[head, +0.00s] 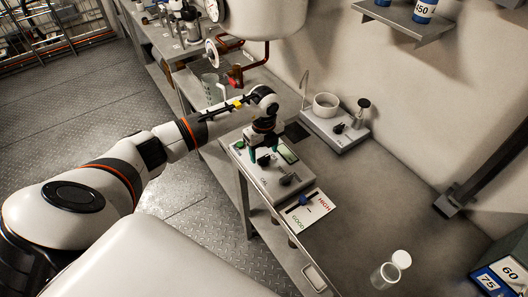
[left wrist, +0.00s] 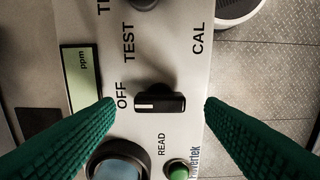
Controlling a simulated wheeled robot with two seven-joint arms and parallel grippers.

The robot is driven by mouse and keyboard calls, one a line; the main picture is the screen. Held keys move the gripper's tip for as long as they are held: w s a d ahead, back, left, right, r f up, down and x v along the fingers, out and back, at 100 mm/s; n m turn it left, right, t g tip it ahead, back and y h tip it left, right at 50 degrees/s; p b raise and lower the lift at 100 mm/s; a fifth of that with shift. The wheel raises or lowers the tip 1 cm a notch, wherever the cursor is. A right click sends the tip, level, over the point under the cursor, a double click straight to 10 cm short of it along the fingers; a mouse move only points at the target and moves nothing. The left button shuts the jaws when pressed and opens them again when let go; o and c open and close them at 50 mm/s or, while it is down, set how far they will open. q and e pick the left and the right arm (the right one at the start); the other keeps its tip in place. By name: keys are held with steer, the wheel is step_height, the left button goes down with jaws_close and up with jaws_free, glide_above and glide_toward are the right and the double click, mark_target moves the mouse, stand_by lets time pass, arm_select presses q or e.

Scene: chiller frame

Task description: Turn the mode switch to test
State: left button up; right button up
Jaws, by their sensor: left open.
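The mode switch (left wrist: 160,103) is a black bar knob on a light grey instrument panel (left wrist: 175,65) marked OFF, TEST and CAL. In the left wrist view the white line on the knob lies at its left end, towards OFF; TEST is printed above that. In the head view the switch (head: 264,160) is partly hidden under my left gripper (head: 264,151). My left gripper (left wrist: 160,105) is open, its green fingers on either side of the knob with visible gaps. My right gripper is not in view.
A display (left wrist: 80,77), a green READ button (left wrist: 178,169), a blue-grey round part (left wrist: 118,165) and another black knob (left wrist: 143,3) surround the switch. A GOOD/HIGH card (head: 312,213) and clear jar (head: 385,275) lie nearer. A stand with a white cup (head: 326,105) is behind.

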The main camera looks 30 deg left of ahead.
arm_select(q)
steer(key=shift+f, duration=1.15)
steer(key=c, duration=1)
